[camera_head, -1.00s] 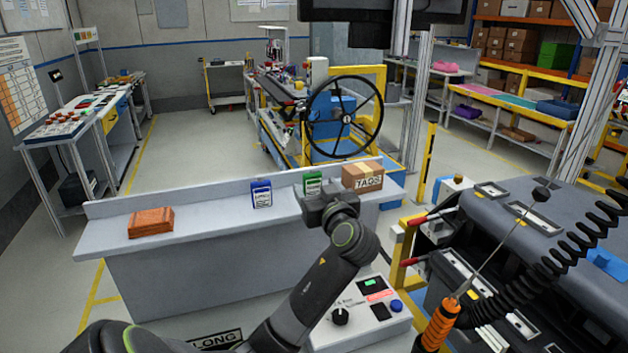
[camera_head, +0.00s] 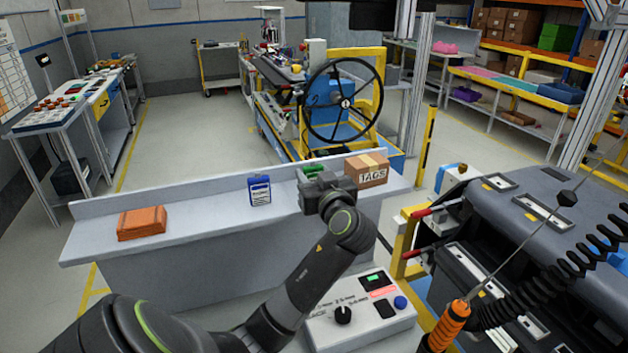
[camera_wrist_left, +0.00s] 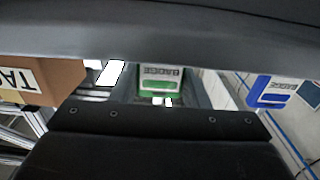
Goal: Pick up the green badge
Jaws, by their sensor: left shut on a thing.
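The green badge (camera_head: 313,170) stands on the grey shelf between the blue badge and the tags box; only its top shows in the head view. My left gripper (camera_head: 322,184) is right in front of it and hides its lower part. In the left wrist view the green badge (camera_wrist_left: 163,80) shows between the gripper's dark parts, upside down in the picture. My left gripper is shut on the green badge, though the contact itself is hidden. My right gripper is not in view.
The blue badge (camera_head: 260,190) stands close on the left, and the cardboard TAGS box (camera_head: 366,171) close on the right. An orange stack (camera_head: 142,223) lies at the shelf's left. A control box (camera_head: 360,318) and an orange-handled tool (camera_head: 449,322) are nearer.

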